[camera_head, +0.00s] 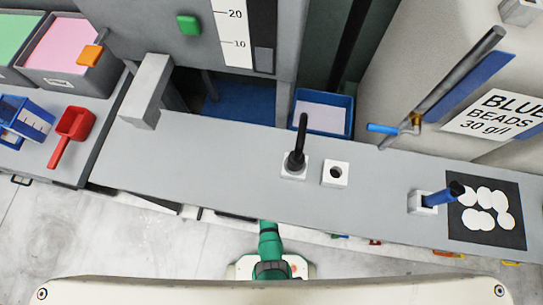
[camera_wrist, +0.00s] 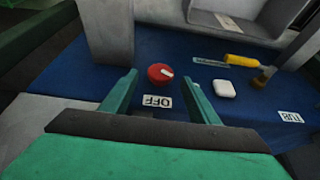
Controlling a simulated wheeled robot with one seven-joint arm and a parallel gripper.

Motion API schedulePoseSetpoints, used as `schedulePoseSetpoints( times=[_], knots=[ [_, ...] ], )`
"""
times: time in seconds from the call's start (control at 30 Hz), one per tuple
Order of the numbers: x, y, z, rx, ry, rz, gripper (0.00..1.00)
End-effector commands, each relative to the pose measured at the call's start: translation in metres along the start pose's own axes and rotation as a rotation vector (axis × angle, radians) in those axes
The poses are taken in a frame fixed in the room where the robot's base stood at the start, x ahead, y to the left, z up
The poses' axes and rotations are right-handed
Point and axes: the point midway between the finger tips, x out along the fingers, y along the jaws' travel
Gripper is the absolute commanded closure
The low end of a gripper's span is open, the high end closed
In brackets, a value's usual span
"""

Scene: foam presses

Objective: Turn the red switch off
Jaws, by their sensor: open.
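The red switch (camera_wrist: 160,74) is a round red knob with a white mark, on a blue panel in the wrist view. The white mark points to the right and slightly up. A white label reading OFF (camera_wrist: 157,100) is just below the knob. My gripper (camera_wrist: 161,79) is open, its two green fingers spread to the left and right of the switch as seen in this view. Whether they touch it or hang above it I cannot tell. The switch and gripper do not show in the head view, where only part of my green arm is visible.
A grey post (camera_wrist: 105,30) rises left of the switch. A white square block (camera_wrist: 224,88) and a yellow-handled valve (camera_wrist: 245,61) are to its right. In the head view, a grey counter (camera_head: 230,180) carries a black lever (camera_head: 298,145) and a blue-handled one (camera_head: 443,195).

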Motion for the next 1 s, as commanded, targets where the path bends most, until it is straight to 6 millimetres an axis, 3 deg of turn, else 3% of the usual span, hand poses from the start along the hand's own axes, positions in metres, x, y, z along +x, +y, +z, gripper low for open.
schedulePoseSetpoints(
  times=[0.3,0.77,0.93,1.0],
  knots=[
    [0.025,-0.001,-0.001,-0.001,0.0,-0.001,0.45],
    [0.03,0.0,0.0,0.001,0.0,-0.001,0.45],
    [0.03,0.0,0.0,0.001,0.0,-0.001,0.85],
    [0.03,0.0,0.0,0.001,0.0,-0.001,0.85]
  ],
)
